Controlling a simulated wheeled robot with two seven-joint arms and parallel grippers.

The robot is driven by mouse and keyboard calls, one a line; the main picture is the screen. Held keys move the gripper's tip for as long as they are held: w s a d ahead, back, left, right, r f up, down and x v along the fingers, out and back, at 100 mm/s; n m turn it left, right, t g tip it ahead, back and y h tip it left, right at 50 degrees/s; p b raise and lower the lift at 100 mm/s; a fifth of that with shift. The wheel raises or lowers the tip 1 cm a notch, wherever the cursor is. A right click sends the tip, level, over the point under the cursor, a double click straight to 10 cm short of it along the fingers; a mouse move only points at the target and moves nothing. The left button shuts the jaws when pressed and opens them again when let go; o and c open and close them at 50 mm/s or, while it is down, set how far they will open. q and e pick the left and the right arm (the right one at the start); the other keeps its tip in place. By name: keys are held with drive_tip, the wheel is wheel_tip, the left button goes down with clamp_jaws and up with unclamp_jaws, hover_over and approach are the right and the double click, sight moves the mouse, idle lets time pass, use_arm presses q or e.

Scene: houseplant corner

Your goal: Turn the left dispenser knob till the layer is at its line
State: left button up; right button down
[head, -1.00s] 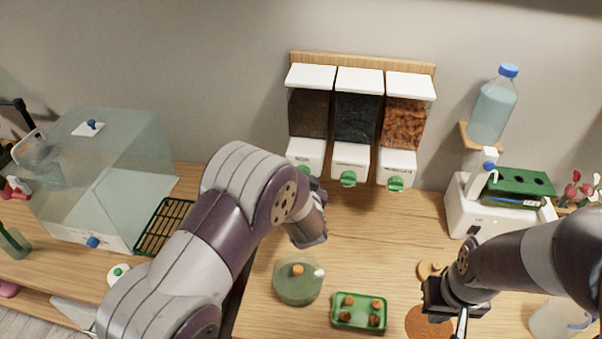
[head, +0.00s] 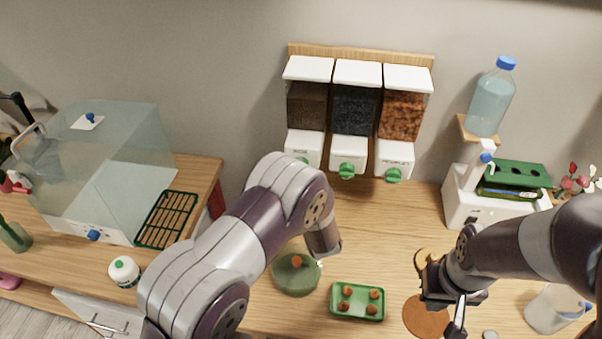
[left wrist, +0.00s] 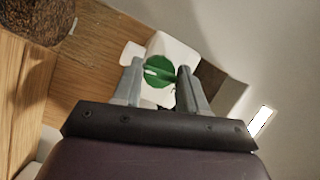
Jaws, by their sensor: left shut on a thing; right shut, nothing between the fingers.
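The left dispenser (head: 307,105) hangs on the wall board, with brown fill behind its clear front. Its green knob (head: 303,160) shows only partly in the head view, above my left arm. In the left wrist view, my left gripper (left wrist: 160,80) is shut on the green knob (left wrist: 158,68), one finger on each side. My left fingers are hidden behind my arm in the head view. My right gripper (head: 457,325) is shut and empty, low on the right over the table. I cannot make out a layer line in either view.
The middle dispenser (head: 355,108) and right dispenser (head: 402,115) hang beside it. Below stand a round glass jar (head: 297,278) and a green tray (head: 340,311). A glass tank (head: 105,150) stands left, a water bottle (head: 490,105) right. Bare table lies under the dispensers.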

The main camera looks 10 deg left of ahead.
use_arm(q)
drive_tip(key=shift+m, duration=0.6)
drive_tip(key=o, duration=1)
drive_tip(key=shift+d, duration=0.1)
drive_tip(key=b+v, duration=0.1)
drive_tip(key=v, duration=0.3)
drive_tip(key=b+v, duration=0.1)
drive_tip(key=v, duration=0.7)
drive_tip(key=shift+s+d+f+b, duration=0.1)
drive_tip(key=shift+s+f+b, duration=0.2)
drive_tip(key=shift+b, duration=0.1)
